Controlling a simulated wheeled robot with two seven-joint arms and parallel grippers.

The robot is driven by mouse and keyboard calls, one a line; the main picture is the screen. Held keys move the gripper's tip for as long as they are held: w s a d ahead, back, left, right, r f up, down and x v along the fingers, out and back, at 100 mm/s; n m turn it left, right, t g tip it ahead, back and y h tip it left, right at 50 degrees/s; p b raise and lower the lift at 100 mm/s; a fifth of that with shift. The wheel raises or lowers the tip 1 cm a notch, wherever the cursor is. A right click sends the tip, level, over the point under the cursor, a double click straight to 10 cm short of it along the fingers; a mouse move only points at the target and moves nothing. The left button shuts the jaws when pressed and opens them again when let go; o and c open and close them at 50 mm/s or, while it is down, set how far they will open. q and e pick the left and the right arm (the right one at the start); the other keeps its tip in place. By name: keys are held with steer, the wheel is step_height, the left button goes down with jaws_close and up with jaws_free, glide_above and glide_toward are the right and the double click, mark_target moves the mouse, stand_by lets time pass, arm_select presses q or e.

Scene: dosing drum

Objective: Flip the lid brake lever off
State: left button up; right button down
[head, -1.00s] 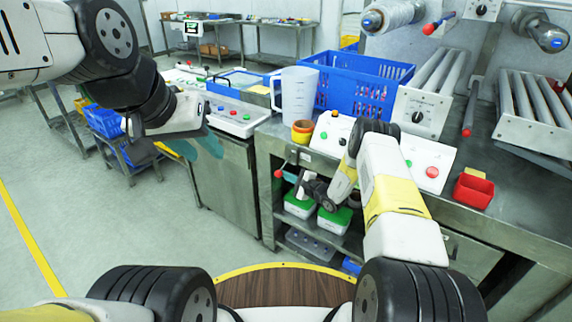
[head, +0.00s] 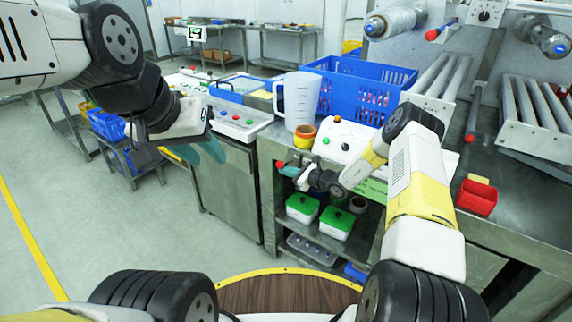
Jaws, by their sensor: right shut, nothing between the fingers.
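A small lever with a red ball knob (head: 281,164) sticks out at the front left edge of the steel bench. My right gripper (head: 297,174) is just right of the knob, in front of the bench edge. It is shut with nothing in it. Its teal fingertips are close to the lever; I cannot tell whether they touch it. My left gripper (head: 200,153) hangs over the left side, in front of the grey cabinet and well away from the lever. Its teal fingers are partly covered by the hand, so their opening is unclear.
On the bench (head: 510,215) are a clear jug (head: 298,100), a yellow-orange cup (head: 305,137), a white button box (head: 330,146), a blue crate (head: 360,95) and a red bin (head: 477,197). Green-lidded tubs (head: 336,222) stand on the shelf below. The floor at left is open.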

steer(key=shift+w+d+r+m, duration=0.15)
steer(key=shift+r+m, duration=0.15)
steer(key=shift+r, duration=0.55)
